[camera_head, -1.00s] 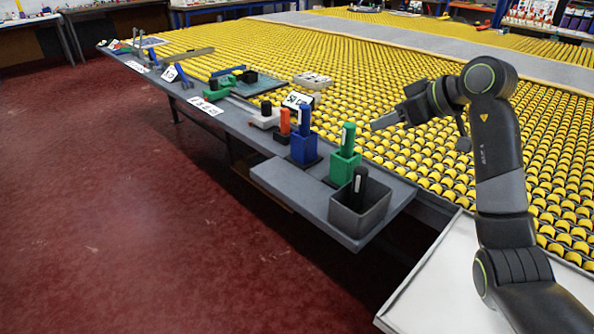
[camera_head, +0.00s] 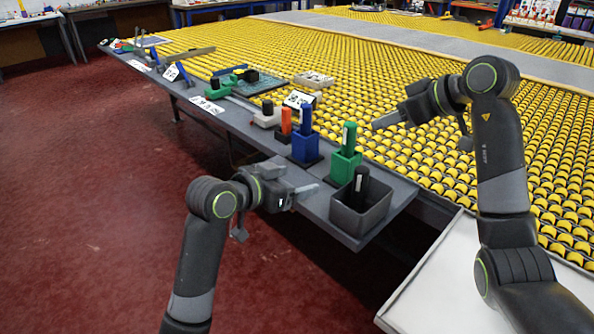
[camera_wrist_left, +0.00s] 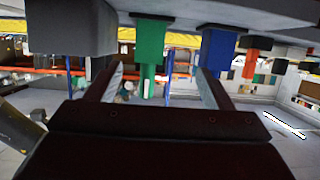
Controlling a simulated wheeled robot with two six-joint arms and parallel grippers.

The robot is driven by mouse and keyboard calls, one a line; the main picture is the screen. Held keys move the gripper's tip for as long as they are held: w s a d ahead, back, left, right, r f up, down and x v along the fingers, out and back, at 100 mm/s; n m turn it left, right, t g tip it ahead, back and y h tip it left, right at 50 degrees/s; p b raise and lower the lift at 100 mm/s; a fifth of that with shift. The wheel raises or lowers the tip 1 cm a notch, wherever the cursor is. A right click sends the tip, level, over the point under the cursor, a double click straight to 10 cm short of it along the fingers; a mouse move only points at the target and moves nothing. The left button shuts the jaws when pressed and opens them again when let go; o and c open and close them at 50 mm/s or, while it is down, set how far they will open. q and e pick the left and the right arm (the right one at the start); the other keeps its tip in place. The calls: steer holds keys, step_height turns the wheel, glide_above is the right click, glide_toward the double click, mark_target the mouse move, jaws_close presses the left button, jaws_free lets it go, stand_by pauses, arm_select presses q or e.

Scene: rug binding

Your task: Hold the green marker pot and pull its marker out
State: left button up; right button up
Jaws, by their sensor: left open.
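The green marker pot (camera_head: 344,167) stands on the grey bench shelf, with its green marker (camera_head: 349,138) upright in it. My left gripper (camera_head: 306,190) is open and empty, in front of the shelf edge and left of the grey pot, its fingers pointing right. In the left wrist view, which is upside down, the green pot (camera_wrist_left: 150,42) appears ahead between the two open fingers (camera_wrist_left: 163,82), apart from them. My right gripper (camera_head: 386,121) is beyond the green pot, to its right, above the yellow rollers; its finger opening cannot be made out.
A blue pot (camera_head: 305,148) with a blue marker stands left of the green pot. An orange marker (camera_head: 286,121) stands farther left. The red floor side is clear.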

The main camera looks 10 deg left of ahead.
mark_target(340, 161)
arm_select(q)
steer(key=shift+m+h, duration=0.3)
steer(key=shift+h, duration=0.1)
steer(key=r+x, duration=0.1)
steer(key=x, duration=0.4)
steer(key=d+r+x, duration=0.1)
steer(key=x, duration=0.5)
steer(key=r+x, duration=0.1)
steer(key=x, duration=0.4)
steer(key=shift+w+d+f, duration=0.1)
steer(key=shift+w+d, duration=0.25)
steer(key=shift+d, duration=0.05)
